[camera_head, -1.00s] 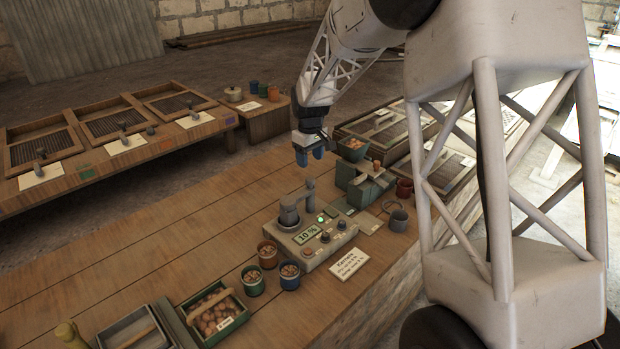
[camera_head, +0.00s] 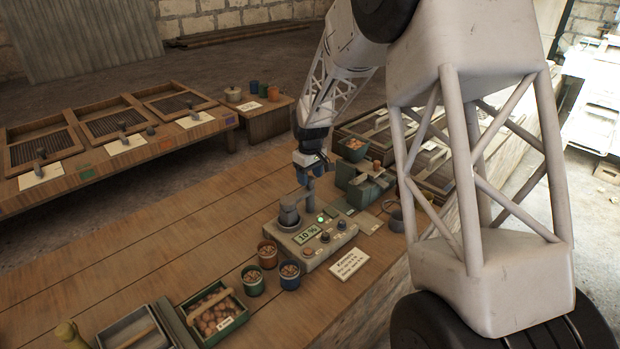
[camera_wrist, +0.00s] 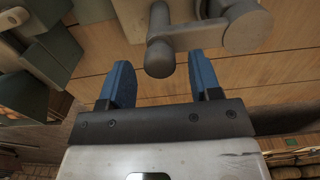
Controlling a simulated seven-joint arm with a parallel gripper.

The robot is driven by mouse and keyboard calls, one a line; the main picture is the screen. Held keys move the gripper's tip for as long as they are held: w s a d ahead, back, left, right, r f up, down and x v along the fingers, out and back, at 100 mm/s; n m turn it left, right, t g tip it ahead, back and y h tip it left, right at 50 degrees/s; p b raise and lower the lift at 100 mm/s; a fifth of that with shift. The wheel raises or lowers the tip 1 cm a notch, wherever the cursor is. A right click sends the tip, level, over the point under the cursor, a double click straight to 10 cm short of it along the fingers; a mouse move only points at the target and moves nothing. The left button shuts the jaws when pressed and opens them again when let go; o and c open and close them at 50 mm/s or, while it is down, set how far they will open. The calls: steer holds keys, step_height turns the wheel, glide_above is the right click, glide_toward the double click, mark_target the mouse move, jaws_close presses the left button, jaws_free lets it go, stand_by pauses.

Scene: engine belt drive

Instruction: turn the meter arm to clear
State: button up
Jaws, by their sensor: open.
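The meter (camera_head: 337,240) is a pale grey box on the bench with a "10 %" display, a lit green lamp and knobs. Its grey meter arm (camera_head: 309,193) stands at the back of the box, beside the round cup on its left. In the wrist view the meter arm (camera_wrist: 185,40) shows as a bar joining two rounded ends. My gripper (camera_head: 304,178) is open, pointing down just above the arm. In the wrist view the blue fingers of my gripper (camera_wrist: 163,75) are spread, with the arm's near rounded end between their tips. I cannot tell whether they touch it.
Small pots of kernels (camera_head: 268,255) stand left of the meter and a label card (camera_head: 349,263) lies in front.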

steer(key=shift+f, duration=0.5)
steer(key=shift+c, duration=0.5)
jaws_close()
